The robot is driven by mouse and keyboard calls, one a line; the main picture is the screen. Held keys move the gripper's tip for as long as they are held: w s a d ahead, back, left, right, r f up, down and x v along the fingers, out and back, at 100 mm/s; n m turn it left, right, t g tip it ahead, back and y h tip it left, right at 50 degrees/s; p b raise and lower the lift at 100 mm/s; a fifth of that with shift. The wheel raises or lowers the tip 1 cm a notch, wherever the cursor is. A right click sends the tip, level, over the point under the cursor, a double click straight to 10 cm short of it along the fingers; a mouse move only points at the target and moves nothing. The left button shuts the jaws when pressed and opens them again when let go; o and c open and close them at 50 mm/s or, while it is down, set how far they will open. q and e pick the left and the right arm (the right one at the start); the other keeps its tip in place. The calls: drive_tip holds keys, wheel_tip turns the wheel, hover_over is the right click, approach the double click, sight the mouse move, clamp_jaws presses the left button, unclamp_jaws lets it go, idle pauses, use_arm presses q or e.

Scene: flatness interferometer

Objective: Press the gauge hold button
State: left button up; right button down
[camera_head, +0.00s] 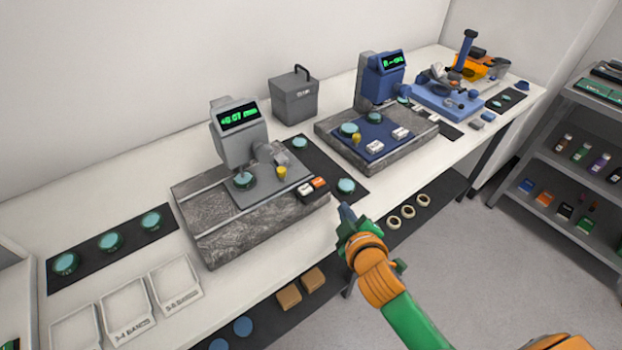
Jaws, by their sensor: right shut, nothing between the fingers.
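A grey gauge (238,128) with a green display reading about +0.07 stands on a grey stone base (235,235) left of centre. At the base's right front corner are a white button (305,189) and an orange button (319,183); their labels are too small to read, so I cannot tell which is the hold button. My right gripper (346,212) is shut and empty, in front of and to the right of the buttons, apart from them in the picture. My left gripper is not in view.
A blue instrument (378,80) stands on a second stone base (400,158) farther right. A dark mat (318,165) with teal discs lies between the bases. White trays (125,310) are at the front left. Several rings (407,211) lie on a lower shelf near my arm.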

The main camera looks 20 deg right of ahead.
drive_tip(key=w+a+r+n+t+y, duration=0.35)
drive_tip(key=r+n, duration=0.25)
drive_tip(key=r, duration=0.2)
drive_tip(key=w+a+r+n+t+y, duration=0.25)
drive_tip(key=r+n+t, duration=0.2)
drive_tip(key=r, duration=0.35)
drive_tip(key=a+r+n+g+y, duration=0.2)
drive_tip(key=a+n+g+y, duration=0.3)
drive_tip(key=n, duration=0.6)
drive_tip(key=a+r+n+g+y, duration=0.3)
drive_tip(key=a+n+y, duration=0.3)
drive_tip(key=n, duration=0.5)
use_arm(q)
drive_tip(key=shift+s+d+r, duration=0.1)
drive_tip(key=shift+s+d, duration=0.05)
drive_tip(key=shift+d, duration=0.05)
use_arm(e)
drive_tip(key=w+d+f+n+g+h, duration=0.2)
drive_tip(key=d+f+n+h, duration=0.2)
drive_tip(key=d, duration=0.3)
drive_tip(key=w+d+f+n+g+h, duration=0.2)
drive_tip(key=d+f+n+g+h, duration=0.1)
drive_tip(key=d+f+n+h, duration=0.2)
drive_tip(key=d+n+h, duration=0.1)
drive_tip(key=d+n, duration=0.1)
drive_tip(key=d, duration=0.1)
drive_tip(key=shift+w+d+f, duration=0.15)
drive_tip(key=shift+w+d, duration=0.05)
drive_tip(key=shift+f, duration=0.15)
